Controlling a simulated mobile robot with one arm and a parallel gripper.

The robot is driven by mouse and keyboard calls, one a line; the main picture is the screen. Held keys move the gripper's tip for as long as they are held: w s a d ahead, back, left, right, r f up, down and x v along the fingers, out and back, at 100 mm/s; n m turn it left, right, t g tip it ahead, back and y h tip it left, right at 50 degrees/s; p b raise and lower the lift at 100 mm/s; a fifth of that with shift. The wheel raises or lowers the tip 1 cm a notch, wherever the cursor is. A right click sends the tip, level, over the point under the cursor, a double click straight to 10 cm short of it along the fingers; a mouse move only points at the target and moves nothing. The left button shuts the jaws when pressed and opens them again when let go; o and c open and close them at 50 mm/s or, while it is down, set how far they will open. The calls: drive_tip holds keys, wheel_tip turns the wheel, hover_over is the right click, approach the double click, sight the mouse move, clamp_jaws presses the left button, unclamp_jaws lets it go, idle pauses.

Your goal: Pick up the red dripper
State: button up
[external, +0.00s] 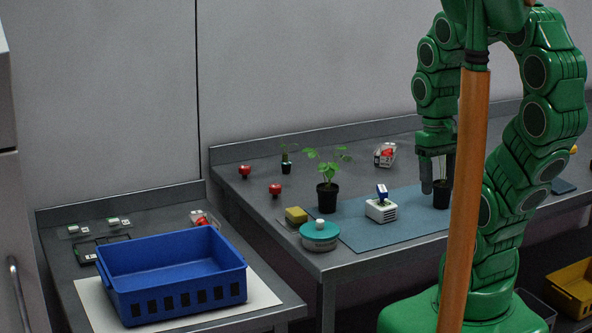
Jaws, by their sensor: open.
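Two small red knob-like pieces, which look like red drippers, stand on the left part of the grey metal table. One red dripper (245,171) is near the back left edge. The other red dripper (275,190) is a little nearer and to the right. My gripper (436,182) points down, open, over the right side of the blue mat (355,231), well to the right of both drippers. It is close to a black pot (441,199). An orange post in front hides part of this area, so I cannot tell whether they touch.
A blue crate (175,292) sits on the lower left table.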

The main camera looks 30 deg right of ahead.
drive_tip(key=m+t+y, duration=0.2)
drive_tip(key=m+t, duration=0.3)
drive_tip(key=m, duration=1.8)
hover_over(277, 186)
drive_tip(key=s+d, duration=0.3)
drive_tip(key=s, duration=0.3)
drive_tip(key=s+d, duration=0.4)
drive_tip(key=s, duration=0.3)
drive_tip(key=x, duration=0.2)
drive_tip(key=s+x, duration=0.1)
drive_tip(key=x, duration=0.2)
drive_tip(key=shift+d+f, duration=0.2)
drive_tip(key=shift+f, duration=0.05)
drive_tip(key=shift+w+a+f+m+t, duration=0.15)
drive_tip(key=shift+w+a+f+m, duration=0.7)
drive_tip(key=shift+w+f+m, duration=0.65)
drive_tip(key=shift+w+a+f+m+t, duration=0.1)
drive_tip(key=shift+w+a+f+m, duration=0.85)
drive_tip(key=shift+w, duration=1)
drive_tip(key=shift+w+a+f+m+t, duration=0.15)
drive_tip(key=shift+w+a+f+m, duration=0.6)
drive_tip(key=shift+w+f+m, duration=0.8)
drive_tip(key=shift+w+a+x, duration=0.1)
drive_tip(key=shift+w+x, duration=0.1)
drive_tip(key=shift+x, duration=1)
drive_tip(key=shift+w+a+x, duration=0.1)
drive_tip(key=shift+w+x, duration=0.1)
drive_tip(key=shift+x, duration=1.05)
drive_tip(key=shift+r, duration=0.25)
drive_tip(key=c, duration=1.1)
